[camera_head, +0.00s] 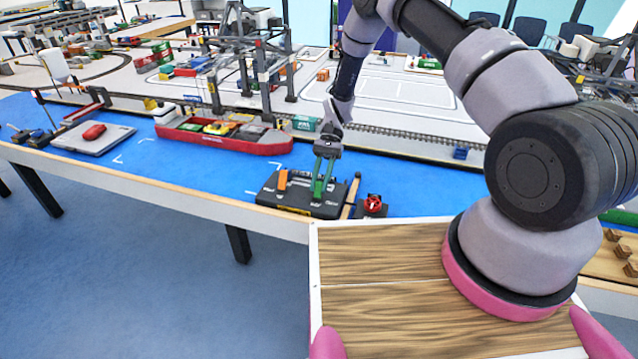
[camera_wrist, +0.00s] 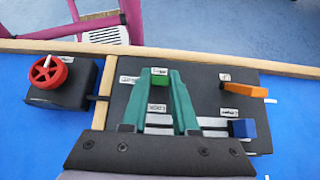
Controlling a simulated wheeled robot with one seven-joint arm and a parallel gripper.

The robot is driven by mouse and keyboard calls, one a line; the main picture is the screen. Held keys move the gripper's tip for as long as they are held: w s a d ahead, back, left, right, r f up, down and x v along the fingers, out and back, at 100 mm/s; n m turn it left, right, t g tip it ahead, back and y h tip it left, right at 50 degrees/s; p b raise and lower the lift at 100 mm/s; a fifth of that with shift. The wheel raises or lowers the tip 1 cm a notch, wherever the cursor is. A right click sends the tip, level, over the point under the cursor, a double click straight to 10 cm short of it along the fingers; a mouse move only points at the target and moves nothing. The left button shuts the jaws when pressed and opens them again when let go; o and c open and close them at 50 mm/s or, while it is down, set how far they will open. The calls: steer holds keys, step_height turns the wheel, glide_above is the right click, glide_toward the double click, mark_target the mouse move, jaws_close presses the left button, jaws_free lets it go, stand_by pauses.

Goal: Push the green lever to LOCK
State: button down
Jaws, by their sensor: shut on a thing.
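The green lever (camera_wrist: 160,80) shows as a small green block on a black control box (camera_wrist: 215,75) in the wrist view. It sits between the tips of my gripper's two teal fingers (camera_wrist: 159,84), which are shut on it. A white label lies just beyond the lever and another lies nearer the palm; their words are too small and blurred to read. A slot runs between the fingers. In the head view my gripper (camera_head: 322,185) reaches down onto the control box (camera_head: 290,194) at the table's front edge, and the lever is hidden by the fingers.
An orange lever (camera_wrist: 240,90) and a blue block (camera_wrist: 243,128) are to the right on the same box. A red handwheel (camera_wrist: 50,72) on a black base stands to the left in the wrist view. A red boat (camera_head: 225,140) with toy cars lies behind on the blue surface.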

steer(key=shift+w+f+g, duration=0.1)
steer(key=shift+g, duration=0.4)
steer(key=c, duration=0.7)
jaws_free()
steer(key=v, duration=1.1)
steer(key=shift+d, duration=0.15)
